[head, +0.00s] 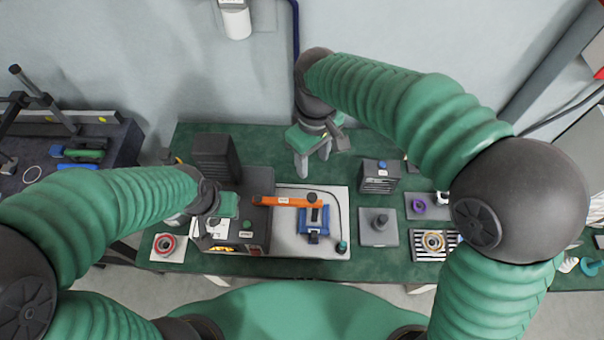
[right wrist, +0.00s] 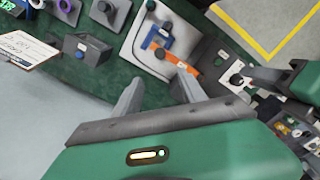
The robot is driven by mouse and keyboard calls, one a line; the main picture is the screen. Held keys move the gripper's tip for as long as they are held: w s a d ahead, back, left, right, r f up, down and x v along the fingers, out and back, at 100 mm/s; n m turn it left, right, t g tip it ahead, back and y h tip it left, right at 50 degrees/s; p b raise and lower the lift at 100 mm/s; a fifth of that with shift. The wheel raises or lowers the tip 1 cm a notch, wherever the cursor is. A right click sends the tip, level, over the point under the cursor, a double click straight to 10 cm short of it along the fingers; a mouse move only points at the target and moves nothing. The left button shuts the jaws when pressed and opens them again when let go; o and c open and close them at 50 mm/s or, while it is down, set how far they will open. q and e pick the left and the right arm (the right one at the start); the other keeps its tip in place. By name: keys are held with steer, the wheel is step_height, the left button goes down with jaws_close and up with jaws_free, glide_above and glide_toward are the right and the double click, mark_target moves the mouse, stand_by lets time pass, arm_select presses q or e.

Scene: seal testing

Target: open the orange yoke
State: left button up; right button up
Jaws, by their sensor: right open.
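The orange yoke (head: 283,201) is a flat bar that reaches from the dark box on the left to the blue fixture (head: 314,222), crossing its top. A black knob (head: 312,197) shows at its right end. The yoke also shows in the right wrist view (right wrist: 186,68), beyond the fingers. My right gripper (head: 313,170) is open and empty, behind the yoke near the back edge of the bench and apart from it.
The blue fixture stands on a pale plate (head: 290,246) with a cable. A dark box with a blue button (head: 380,176) and a grey block with a knob (head: 379,226) stand to the right. A red ring (head: 165,244) lies at the left. Green bench top shows between them.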

mark_target(312, 195)
steer(key=f, duration=0.4)
steer(key=f+p, duration=0.1)
steer(key=f, duration=0.7)
steer(key=shift+s+d+f, duration=0.15)
steer(key=shift+d+f, duration=0.15)
steer(key=shift+f, duration=0.1)
steer(key=shift+s+a+f+p, duration=0.1)
steer(key=shift+a+f+p, duration=0.1)
steer(key=shift+f, duration=0.35)
steer(key=shift+s+a+f+p, duration=0.1)
steer(key=shift+a+f+p, duration=0.1)
steer(key=shift+f, duration=0.35)
steer(key=shift+s+f, duration=0.1)
steer(key=shift+f, duration=0.1)
steer(key=shift+s+d, duration=0.1)
steer(key=shift+d, duration=0.05)
steer(key=shift+d+f, duration=0.15)
steer(key=shift+d, duration=0.2)
steer(key=shift+c, duration=1.1)
steer(key=shift+w, duration=0.2)
steer(key=c, duration=0.5)
steer(key=shift+a, duration=0.2)
jaws_close()
arm_select(q)
steer(key=shift+s+d+r, duration=0.2)
steer(key=shift+s+r, duration=0.1)
steer(key=shift+r, duration=0.3)
steer(key=shift+s+d+r, duration=0.2)
steer(key=shift+s+r, duration=0.05)
steer(key=shift+r, duration=0.3)
